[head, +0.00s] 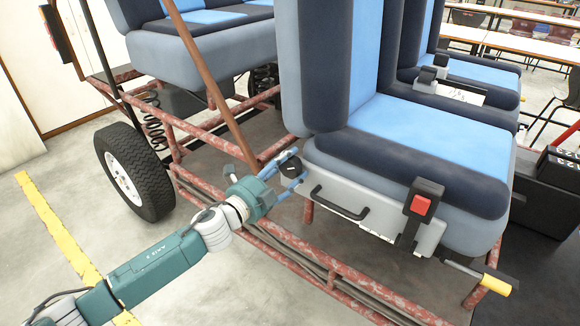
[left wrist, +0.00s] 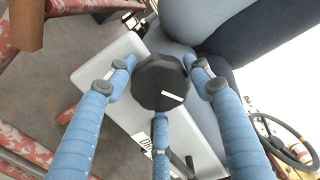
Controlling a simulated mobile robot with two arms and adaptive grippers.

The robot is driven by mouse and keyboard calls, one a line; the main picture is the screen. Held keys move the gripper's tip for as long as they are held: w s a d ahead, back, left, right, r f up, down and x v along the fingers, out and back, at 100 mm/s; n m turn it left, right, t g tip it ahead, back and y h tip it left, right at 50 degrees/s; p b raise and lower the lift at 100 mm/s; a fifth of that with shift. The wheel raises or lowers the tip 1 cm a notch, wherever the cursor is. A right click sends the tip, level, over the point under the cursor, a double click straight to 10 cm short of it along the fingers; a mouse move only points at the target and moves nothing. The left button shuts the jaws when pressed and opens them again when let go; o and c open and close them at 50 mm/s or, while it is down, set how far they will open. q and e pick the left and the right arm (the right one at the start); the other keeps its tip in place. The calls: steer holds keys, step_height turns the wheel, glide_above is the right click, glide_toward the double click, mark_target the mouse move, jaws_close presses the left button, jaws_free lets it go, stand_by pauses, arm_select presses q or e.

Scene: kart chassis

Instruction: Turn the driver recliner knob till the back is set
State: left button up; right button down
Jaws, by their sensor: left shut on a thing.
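The recliner knob (left wrist: 158,85) is a black, many-sided disc with a white mark, which points to the lower right in the left wrist view. It sits at the rear side of the blue driver seat (head: 400,135), where it is partly covered in the head view. My left gripper (head: 291,168) has its blue fingers around the knob; in the left wrist view its three fingertips (left wrist: 163,80) close on the knob's rim. The driver seat back (head: 325,65) stands about upright. My right gripper is not in view.
A white side panel (head: 335,198) with a black handle and a red-button buckle (head: 421,205) lie right of the knob. A brown bar (head: 205,75) and red frame tubes (head: 270,240) pass close to my left arm. A wheel (head: 132,172) stands left.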

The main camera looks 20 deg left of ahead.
arm_select(q)
steer(key=shift+a+f, duration=0.15)
steer(key=shift+a, duration=0.15)
steer(key=o, duration=1.2)
steer(key=shift+w, duration=0.1)
steer(key=shift+s, duration=0.3)
steer(key=v, duration=1.1)
steer(key=shift+s+a, duration=0.15)
steer(key=shift+s, duration=0.1)
